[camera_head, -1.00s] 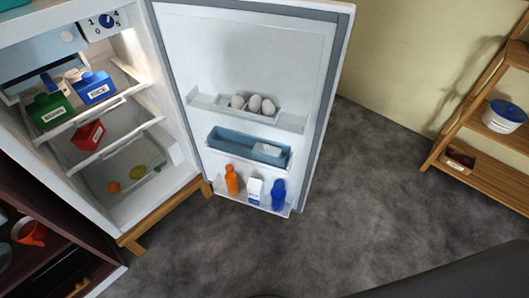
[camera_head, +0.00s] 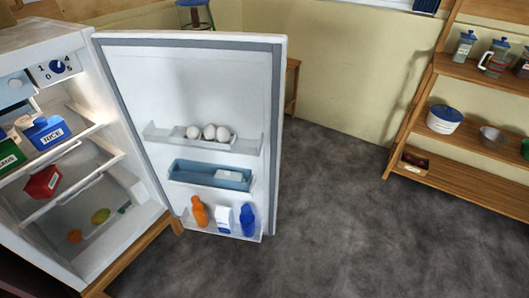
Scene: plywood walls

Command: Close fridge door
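The fridge (camera_head: 133,222) stands at the left of the head view, its inside open to me. Its white door (camera_head: 205,85) is swung wide open, hinged near the fridge's right side, with its shelved inner face toward me. The door racks hold eggs (camera_head: 209,132), a blue tray (camera_head: 190,171), an orange bottle (camera_head: 200,211), a white carton (camera_head: 224,219) and a blue bottle (camera_head: 247,220). Neither of my grippers shows in the head view.
Inside the fridge are a blue box (camera_head: 46,132), a red box (camera_head: 42,182) and some fruit (camera_head: 100,216). A wooden shelf unit (camera_head: 455,177) with jars and bowls stands at the right. The grey floor (camera_head: 340,225) between is clear.

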